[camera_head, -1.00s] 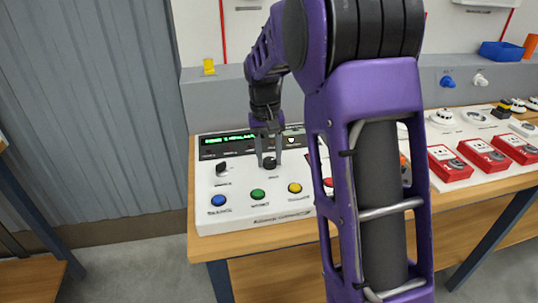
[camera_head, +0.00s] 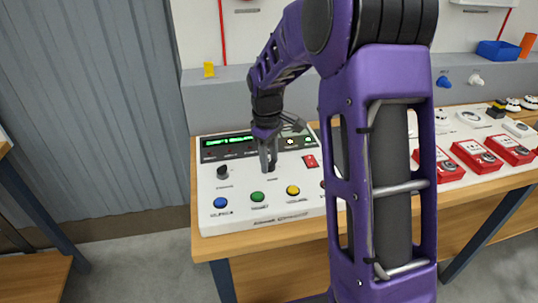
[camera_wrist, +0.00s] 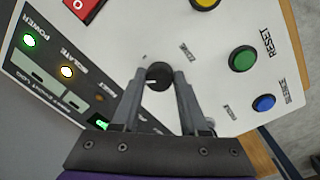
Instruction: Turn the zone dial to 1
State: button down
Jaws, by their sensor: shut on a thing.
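The zone dial (camera_wrist: 158,76) is a round black knob on the white sloped control panel (camera_head: 240,213). The word ZONE is printed beside it in the wrist view. My gripper (camera_wrist: 159,78) is shut on the dial, with one fingertip on each side. A small light mark shows on the knob, but I cannot read which number it points to. In the head view my gripper (camera_head: 268,168) points down at the panel and mostly hides the dial. A lit green display (camera_head: 228,140) runs along the panel's back; its text is too small to read.
A second black knob (camera_head: 223,172) stands left of my gripper. Blue (camera_head: 220,202), green (camera_head: 257,196) and yellow (camera_head: 293,190) buttons line the panel's front. A red switch (camera_head: 310,161) is to the right. Red boxes (camera_head: 475,154) stand farther right on the bench.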

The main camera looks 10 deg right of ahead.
aim_at(270, 165)
jog(key=n+p, duration=0.2)
jog(key=n, duration=0.2)
jog(key=shift+r, duration=0.15)
jog(key=shift+w+n+p, duration=0.1)
jog(key=shift+n+p, duration=0.55)
jog(key=shift+n, duration=0.85)
jog(key=shift+c, duration=2.2)
grip_release()
notch_tip(270, 165, up, 17)
jog(key=s, duration=0.1)
jog(key=shift+p, duration=0.3)
